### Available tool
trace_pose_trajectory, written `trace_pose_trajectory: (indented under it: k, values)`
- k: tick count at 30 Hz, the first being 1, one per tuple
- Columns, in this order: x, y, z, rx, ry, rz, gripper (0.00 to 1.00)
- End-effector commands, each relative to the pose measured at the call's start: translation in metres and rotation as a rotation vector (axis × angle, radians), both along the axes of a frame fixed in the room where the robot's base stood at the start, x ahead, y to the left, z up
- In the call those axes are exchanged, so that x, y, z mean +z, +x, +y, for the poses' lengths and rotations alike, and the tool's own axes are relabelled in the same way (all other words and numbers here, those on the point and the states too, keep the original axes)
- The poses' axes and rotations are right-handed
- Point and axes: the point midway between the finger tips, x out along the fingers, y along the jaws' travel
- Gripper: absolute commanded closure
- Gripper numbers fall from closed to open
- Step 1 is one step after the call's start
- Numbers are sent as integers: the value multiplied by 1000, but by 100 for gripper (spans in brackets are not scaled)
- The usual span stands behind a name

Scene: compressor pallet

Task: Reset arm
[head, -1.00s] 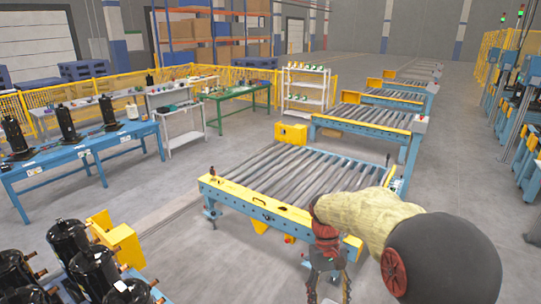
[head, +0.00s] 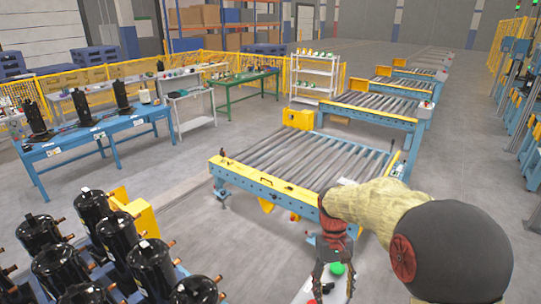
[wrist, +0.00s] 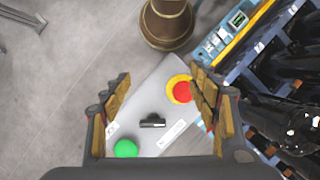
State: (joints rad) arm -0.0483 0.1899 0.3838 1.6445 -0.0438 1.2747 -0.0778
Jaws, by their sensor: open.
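My gripper (head: 333,284) hangs at the bottom right of the head view, fingers pointing down, open and empty. In the wrist view my gripper (wrist: 163,110) has its two fingers spread wide, with nothing between the pads. Below it is a grey control box (wrist: 150,95) with a green button (wrist: 126,148), a black selector switch (wrist: 152,122) and a red button on a yellow ring (wrist: 181,90). The green button also shows beside the fingers in the head view (head: 337,268). I cannot tell the gap between fingers and box.
A roller conveyor (head: 300,165) stands just beyond my arm. Several black compressors (head: 95,220) stand at the bottom left, also at the wrist view's right edge (wrist: 293,90). A blue bench (head: 90,140) stands at left. Grey floor (head: 190,225) lies open between.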

Motion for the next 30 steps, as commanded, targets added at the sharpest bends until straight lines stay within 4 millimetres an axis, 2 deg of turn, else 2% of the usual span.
trace_pose_trajectory:
  k: [17,30]
  values:
    - [-8,-50,0,-51,14,-170,39]
    - [-33,-122,-4,-106,42,-468,39]
